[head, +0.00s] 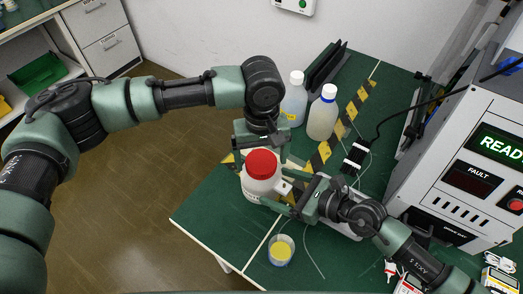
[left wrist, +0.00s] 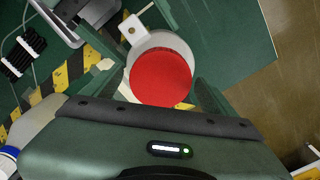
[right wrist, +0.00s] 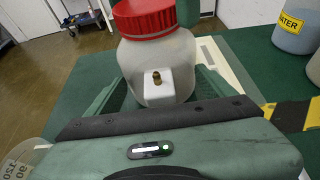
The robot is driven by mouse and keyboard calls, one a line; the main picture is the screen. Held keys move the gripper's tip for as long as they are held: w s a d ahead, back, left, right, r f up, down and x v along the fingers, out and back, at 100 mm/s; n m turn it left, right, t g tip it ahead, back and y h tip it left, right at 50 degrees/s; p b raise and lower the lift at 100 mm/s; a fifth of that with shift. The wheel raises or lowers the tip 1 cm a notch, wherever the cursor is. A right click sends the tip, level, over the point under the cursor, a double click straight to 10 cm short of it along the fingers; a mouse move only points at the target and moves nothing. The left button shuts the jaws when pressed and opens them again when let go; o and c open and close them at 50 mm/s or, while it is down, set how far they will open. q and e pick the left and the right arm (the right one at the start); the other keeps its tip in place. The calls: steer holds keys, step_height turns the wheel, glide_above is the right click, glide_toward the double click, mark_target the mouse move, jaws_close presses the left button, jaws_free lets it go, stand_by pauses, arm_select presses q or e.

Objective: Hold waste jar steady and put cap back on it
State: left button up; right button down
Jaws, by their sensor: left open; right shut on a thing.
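The white waste jar (head: 258,188) stands upright near the table's left edge. Its red cap (head: 262,163) sits on the mouth and looks level in the right wrist view (right wrist: 143,18); whether it is threaded tight I cannot tell. My left gripper (left wrist: 162,88) is open above the jar, with its fingers on either side of the cap, which fills the gap in the left wrist view. My right gripper (right wrist: 157,92) is shut on the jar's body from the right.
A beaker with a yellow bottom (head: 281,251) is near the front edge. A grey machine (head: 450,150) with READY and FAULT displays fills the right. Hazard tape (head: 345,130) crosses the green table.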

arm_select(q)
steer(key=c, duration=1.5)
steer(key=m, duration=0.5)
steer(key=shift+m, duration=0.3)
steer(key=m, duration=2.3)
steer(key=shift+m, duration=0.3)
steer(key=o, duration=1.6)
steer(key=shift+f, duration=0.1)
steer(key=shift+o, duration=0.2)
